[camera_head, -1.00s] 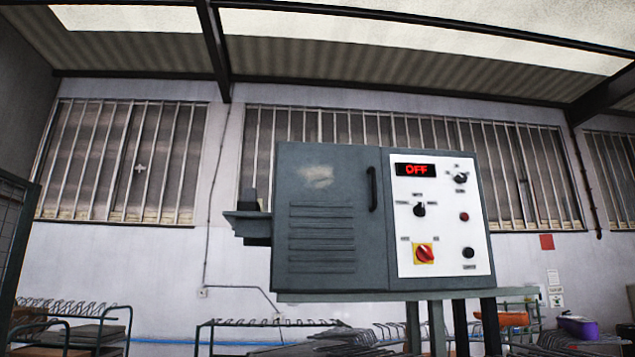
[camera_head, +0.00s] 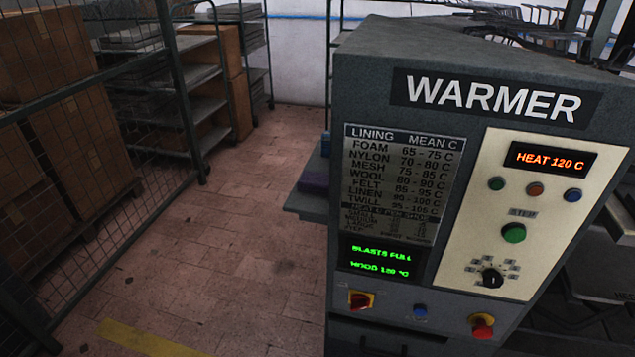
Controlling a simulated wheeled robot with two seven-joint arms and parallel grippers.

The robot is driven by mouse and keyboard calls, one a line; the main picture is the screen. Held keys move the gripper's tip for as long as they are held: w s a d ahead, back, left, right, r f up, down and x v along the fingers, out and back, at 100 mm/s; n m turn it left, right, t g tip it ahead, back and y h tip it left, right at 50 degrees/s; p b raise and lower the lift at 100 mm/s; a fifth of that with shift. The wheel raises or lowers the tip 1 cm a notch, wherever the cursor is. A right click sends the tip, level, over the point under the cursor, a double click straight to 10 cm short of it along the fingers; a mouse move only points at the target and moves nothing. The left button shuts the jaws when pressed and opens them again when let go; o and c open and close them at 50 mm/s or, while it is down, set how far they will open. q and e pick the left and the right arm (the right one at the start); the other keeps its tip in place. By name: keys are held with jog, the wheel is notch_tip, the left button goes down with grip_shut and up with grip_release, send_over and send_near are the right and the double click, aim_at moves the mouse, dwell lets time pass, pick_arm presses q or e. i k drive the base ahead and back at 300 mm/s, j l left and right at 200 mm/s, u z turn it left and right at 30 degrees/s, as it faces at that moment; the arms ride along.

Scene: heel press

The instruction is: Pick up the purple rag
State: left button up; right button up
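A small dark purple-blue thing (camera_head: 315,174) sits on the side ledge (camera_head: 306,204) at the left of the warmer (camera_head: 455,60). It is dim and partly hidden by the warmer's edge, so I cannot tell whether it is the purple rag. No other purple cloth shows clearly. Neither of my grippers is in view.
The warmer's display (camera_head: 550,160) reads HEAT 120 C. Mesh-sided racks with cardboard boxes (camera_head: 45,45) line the left. The tiled floor (camera_head: 230,240) between is clear, with a yellow stripe (camera_head: 150,340).

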aim_at(311, 181)
jog(key=u, duration=0.45)
jog(key=i+j+u, duration=0.15)
jog(key=u, duration=0.25)
jog(key=i+j+u, duration=0.1)
jog(key=u, duration=0.25)
jog(key=i+u, duration=0.4)
jog(key=i+l+z, duration=0.15)
jog(key=i+z, duration=0.3)
jog(key=i, duration=0.2)
jog(key=i+j+z, duration=0.1)
jog(key=i+z, duration=0.3)
jog(key=i, duration=0.25)
jog(key=i+j+z, duration=0.3)
jog(key=i+z, duration=0.15)
jog(key=i, duration=0.15)
jog(key=i+l+z, duration=0.15)
jog(key=i+z, duration=0.15)
jog(key=i, duration=0.55)
jog(key=i+j+z, duration=0.1)
jog(key=i+z, duration=0.2)
jog(key=i, duration=0.55)
jog(key=i+z, duration=0.1)
jog(key=z, duration=0.65)
jog(key=i+j+z, duration=0.1)
jog(key=z, duration=0.3)
jog(key=i+j+z, duration=0.1)
jog(key=z, duration=0.3)
